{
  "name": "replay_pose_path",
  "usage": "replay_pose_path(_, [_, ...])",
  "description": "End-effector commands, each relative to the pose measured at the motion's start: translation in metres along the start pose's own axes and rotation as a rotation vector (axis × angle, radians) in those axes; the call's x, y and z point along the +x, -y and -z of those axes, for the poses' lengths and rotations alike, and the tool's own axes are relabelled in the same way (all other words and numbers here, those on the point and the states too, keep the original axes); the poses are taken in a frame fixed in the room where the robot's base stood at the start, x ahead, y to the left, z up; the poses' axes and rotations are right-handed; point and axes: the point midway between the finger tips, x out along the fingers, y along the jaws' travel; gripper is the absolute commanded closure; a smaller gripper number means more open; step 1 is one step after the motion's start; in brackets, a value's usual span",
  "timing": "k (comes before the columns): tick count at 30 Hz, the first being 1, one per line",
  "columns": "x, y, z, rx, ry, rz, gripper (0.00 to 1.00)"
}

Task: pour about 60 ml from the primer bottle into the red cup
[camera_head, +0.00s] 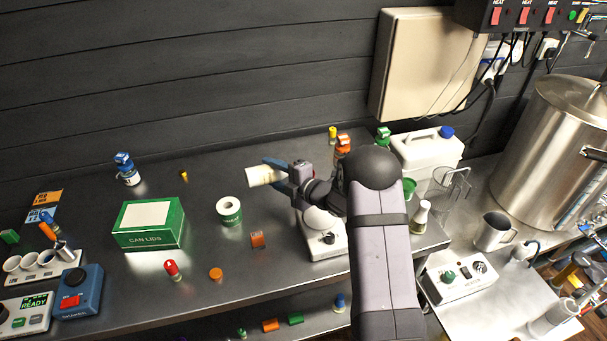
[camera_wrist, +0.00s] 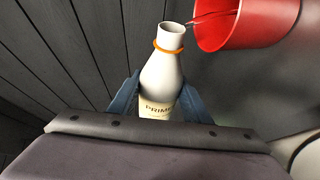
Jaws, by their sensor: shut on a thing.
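The primer bottle (camera_wrist: 160,75) is cream-white with an orange ring at its neck, its lettering partly hidden. My gripper (camera_wrist: 158,100) is shut around its body. In the head view the bottle (camera_head: 262,176) lies nearly level in my gripper (camera_head: 282,176), above the bench; its mouth is hidden there. In the wrist view the red cup (camera_wrist: 245,25) is at the upper right, its opening facing the bottle's open mouth. A thin streak runs from the mouth into the cup, looking like a stream of liquid. The cup's level is unclear. I cannot find the cup in the head view.
A white device (camera_head: 325,243) stands below my gripper, partly hidden by my arm. A white-and-green roll (camera_head: 229,210) and a green can lids box (camera_head: 150,238) are to the left. A white jug (camera_head: 425,150) and a flask (camera_head: 421,215) stand to the right. The front-left bench has small items.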

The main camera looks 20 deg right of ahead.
Motion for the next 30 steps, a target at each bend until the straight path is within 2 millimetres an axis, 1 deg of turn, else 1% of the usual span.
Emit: replay_pose_path(30, [-0.0011, -0.0045, -0.0003, 0.038, -0.011, -0.018, 0.84])
